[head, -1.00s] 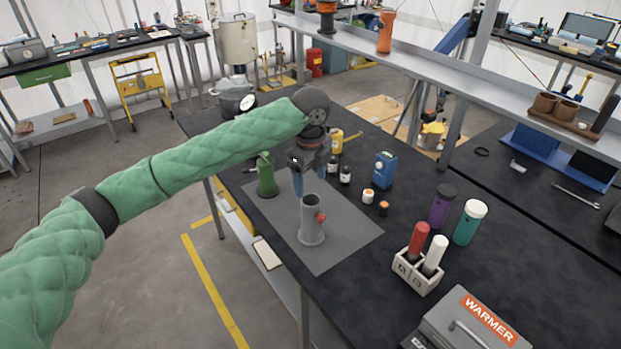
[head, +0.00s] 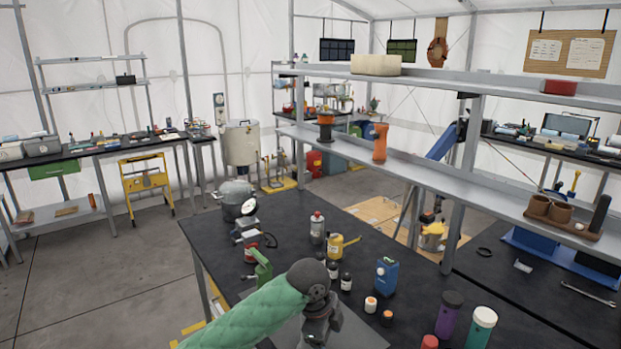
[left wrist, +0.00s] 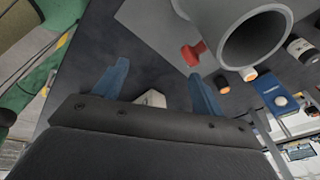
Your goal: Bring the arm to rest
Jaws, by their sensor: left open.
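My left arm (head: 255,312) has a green padded sleeve and reaches in from the bottom of the head view. Its dark wrist (head: 318,325) is over the grey mat (head: 355,330) on the black bench; the fingers are out of sight there. In the left wrist view the two blue fingers of my left gripper (left wrist: 157,88) are spread apart with nothing held between them. My right gripper is not in view.
A green bottle (head: 262,270) stands left of the wrist. Small dark bottles (head: 346,283), a blue can (head: 386,277) and a yellow can (head: 336,247) stand behind it. A purple bottle (head: 449,315) and a teal bottle (head: 481,328) are at right. A shelf (head: 420,177) spans behind.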

